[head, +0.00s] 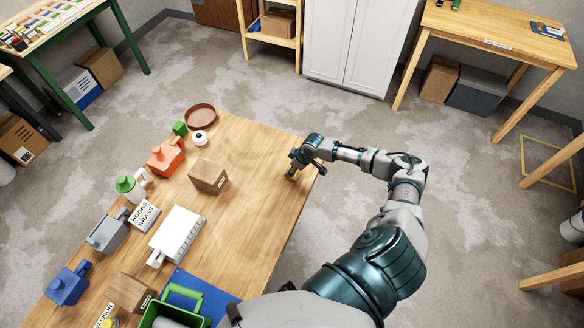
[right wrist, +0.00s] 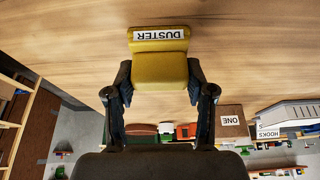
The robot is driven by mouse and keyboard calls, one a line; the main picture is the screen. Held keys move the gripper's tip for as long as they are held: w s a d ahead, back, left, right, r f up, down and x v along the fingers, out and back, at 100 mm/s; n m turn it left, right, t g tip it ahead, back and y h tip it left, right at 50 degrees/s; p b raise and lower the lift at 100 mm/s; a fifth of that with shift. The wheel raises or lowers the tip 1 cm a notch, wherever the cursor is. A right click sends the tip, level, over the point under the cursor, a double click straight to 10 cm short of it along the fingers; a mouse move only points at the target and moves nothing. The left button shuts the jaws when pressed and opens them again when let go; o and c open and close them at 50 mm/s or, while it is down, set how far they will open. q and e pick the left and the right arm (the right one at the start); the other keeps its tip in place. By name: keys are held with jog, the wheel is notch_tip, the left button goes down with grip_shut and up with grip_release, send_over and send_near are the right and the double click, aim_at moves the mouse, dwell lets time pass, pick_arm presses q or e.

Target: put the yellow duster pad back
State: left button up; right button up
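The yellow duster pad (right wrist: 160,72) has a white label reading DUSTER. In the right wrist view it sits between the two fingers of my right gripper (right wrist: 160,85), which press against its sides. In the head view my right gripper (head: 303,158) is at the far right corner of the wooden table (head: 247,215). A small yellow part of the pad (head: 293,175) shows beneath it, at or just above the tabletop; I cannot tell if it touches. My left gripper is not in view.
A brown round tray (head: 201,117) lies at the far edge.

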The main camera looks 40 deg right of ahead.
jog(key=o, duration=0.3)
jog(key=shift+a+f+b, duration=0.1)
jog(key=shift+f+b, duration=0.05)
jog(key=shift+b, duration=0.2)
jog(key=shift+s+r, duration=0.1)
jog(key=shift+r, duration=0.15)
jog(key=v, duration=1.7)
jog(key=shift+r+b, duration=0.1)
jog(key=shift+b, duration=0.25)
